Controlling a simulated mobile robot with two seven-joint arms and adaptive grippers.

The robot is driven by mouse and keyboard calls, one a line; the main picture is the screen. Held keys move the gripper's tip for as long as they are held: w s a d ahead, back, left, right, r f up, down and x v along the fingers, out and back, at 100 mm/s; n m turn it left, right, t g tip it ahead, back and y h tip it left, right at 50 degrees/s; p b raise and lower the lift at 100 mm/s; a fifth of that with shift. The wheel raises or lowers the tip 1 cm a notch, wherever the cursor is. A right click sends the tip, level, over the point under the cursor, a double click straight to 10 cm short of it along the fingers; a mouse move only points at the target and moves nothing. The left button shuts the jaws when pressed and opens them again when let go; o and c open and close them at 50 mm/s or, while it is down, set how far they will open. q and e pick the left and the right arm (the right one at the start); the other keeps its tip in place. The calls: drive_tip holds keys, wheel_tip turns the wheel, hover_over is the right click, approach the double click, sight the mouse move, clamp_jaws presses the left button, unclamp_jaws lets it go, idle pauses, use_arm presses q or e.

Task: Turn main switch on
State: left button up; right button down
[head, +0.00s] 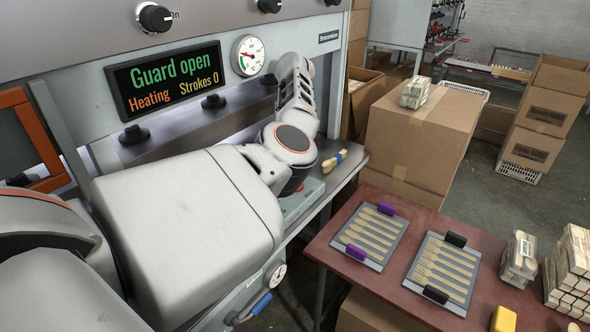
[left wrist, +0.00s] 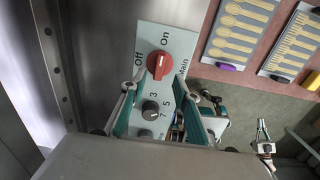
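The main switch is a red knob (left wrist: 158,66) on a pale panel (left wrist: 183,44) in the left wrist view. "Off" is printed to its left, "On" above it and "Main" to its right. A short white mark on the knob lies near upright in the picture and appears to point towards "On". My left gripper (left wrist: 160,90) has its fingers spread on either side of the panel, with the knob just beyond and between the tips. I see no clear contact. In the head view my left arm hides the gripper and most of the panel. My right gripper is not in view.
A black dial (left wrist: 151,109) sits below the knob between the fingers. The press display (head: 165,79) reads "Guard open", "Heating", "Strokes 0". A dark red table (head: 395,282) with trays of wooden cutlery stands close on the right. A yellow-and-blue brush-like item (head: 333,162) lies on the press ledge.

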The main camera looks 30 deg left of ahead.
use_arm(q)
wheel_tip(320, 180, up, 5)
drive_tip(key=shift+r, duration=0.2)
idle(0.6)
